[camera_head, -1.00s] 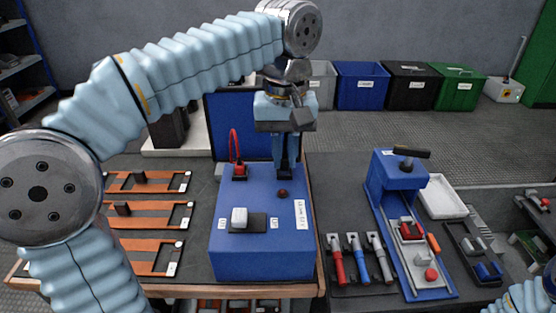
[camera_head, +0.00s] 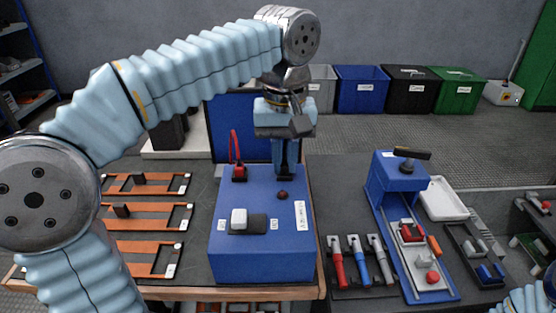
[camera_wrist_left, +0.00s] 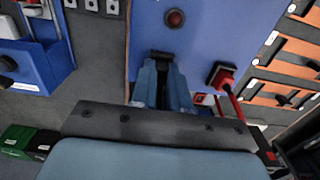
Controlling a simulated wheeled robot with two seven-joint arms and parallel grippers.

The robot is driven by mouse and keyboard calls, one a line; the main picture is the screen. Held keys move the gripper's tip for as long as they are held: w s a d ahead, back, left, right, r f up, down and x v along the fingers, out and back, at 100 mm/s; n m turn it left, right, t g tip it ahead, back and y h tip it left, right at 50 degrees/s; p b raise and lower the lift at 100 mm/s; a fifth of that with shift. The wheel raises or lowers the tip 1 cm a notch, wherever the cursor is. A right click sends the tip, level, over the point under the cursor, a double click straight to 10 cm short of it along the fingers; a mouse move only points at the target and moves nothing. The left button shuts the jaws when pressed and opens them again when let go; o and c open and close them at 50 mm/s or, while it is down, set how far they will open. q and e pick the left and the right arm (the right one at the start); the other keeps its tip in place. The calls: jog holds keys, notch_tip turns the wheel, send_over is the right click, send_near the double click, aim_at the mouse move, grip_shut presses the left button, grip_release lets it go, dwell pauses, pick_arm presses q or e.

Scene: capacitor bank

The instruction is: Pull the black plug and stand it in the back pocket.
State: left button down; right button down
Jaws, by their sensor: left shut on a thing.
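The black plug (camera_wrist_left: 160,54) sits at the back right of the blue box's top, between the fingers of my left gripper (camera_head: 285,170). That gripper points down and is shut on the plug. The fingers hide most of the plug, and I cannot tell whether it is still seated. In the left wrist view the fingertips (camera_wrist_left: 163,75) meet around its dark body. The orange trays with slots (camera_head: 147,183) lie left of the box; I cannot tell for certain which opening is the back pocket. My right gripper is out of view.
The red plug stands close beside my left gripper. Several colored-handled tools (camera_head: 358,262) and a blue press (camera_head: 398,175) stand to the right.

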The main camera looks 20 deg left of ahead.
pick_arm(q)
jog(key=shift+s+f+g, duration=0.15)
jog(key=shift+f+g, duration=0.15)
jog(key=shift+f, duration=0.55)
jog(key=c, duration=1)
grip_release()
jog(key=shift+d, duration=0.1)
jog(key=shift+c, duration=0.2)
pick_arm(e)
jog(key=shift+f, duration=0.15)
pick_arm(q)
notch_tip(320, 180, up, 16)
jog(key=p, duration=0.4)
jog(key=shift+f+p, duration=0.25)
jog(key=shift+p, duration=0.1)
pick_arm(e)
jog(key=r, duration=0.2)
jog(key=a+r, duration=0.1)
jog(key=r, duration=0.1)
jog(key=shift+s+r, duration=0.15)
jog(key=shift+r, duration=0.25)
pick_arm(q)
jog(key=shift+d, duration=0.1)
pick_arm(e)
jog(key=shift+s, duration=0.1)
